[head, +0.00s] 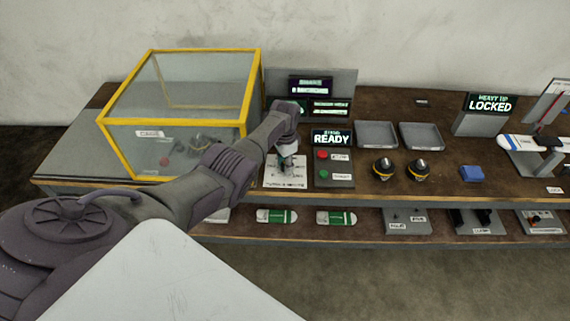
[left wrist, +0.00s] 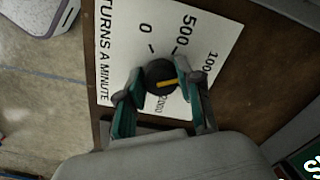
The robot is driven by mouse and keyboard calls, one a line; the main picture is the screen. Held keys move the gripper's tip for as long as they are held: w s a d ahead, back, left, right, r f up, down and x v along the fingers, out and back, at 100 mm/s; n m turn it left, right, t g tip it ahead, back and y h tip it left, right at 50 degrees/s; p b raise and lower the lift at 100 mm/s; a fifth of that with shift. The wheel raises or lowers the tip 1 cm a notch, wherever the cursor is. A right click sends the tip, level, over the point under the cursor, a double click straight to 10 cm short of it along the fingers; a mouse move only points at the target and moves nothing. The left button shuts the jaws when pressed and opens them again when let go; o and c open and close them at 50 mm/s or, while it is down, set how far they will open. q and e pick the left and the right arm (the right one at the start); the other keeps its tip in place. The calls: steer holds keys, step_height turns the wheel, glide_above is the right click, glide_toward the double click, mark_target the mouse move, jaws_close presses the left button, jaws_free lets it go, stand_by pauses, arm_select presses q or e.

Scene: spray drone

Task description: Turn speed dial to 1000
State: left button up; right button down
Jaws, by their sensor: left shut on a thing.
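The speed dial (left wrist: 160,74) is a round black knob with a yellow pointer, on a white plate (left wrist: 120,45) printed "TURNS A MINUTE" with 0, 500, 1000 and 2000. My left gripper (left wrist: 158,90) has its two teal fingers on either side of the knob, shut on it. The pointer points toward the right finger in the left wrist view, and that finger hides part of the scale beyond it. In the head view my left gripper (head: 286,158) reaches down over the white plate (head: 272,180), and the knob is mostly hidden. My right gripper is not in view.
A yellow-framed clear box (head: 180,140) stands left of the dial. A panel with red and green buttons (head: 334,170) under a "READY" display (head: 332,138) stands close on the right. Two grey trays (head: 377,135) and two black-yellow knobs lie farther right. A lower shelf runs below.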

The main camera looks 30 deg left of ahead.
arm_select(q)
steer(key=shift+m, duration=0.7)
steer(key=o, duration=1.2)
steer(key=shift+c, duration=0.2)
steer(key=shift+r, duration=0.6)
step_height(320, 180, up, 11)
steer(key=shift+f, duration=0.15)
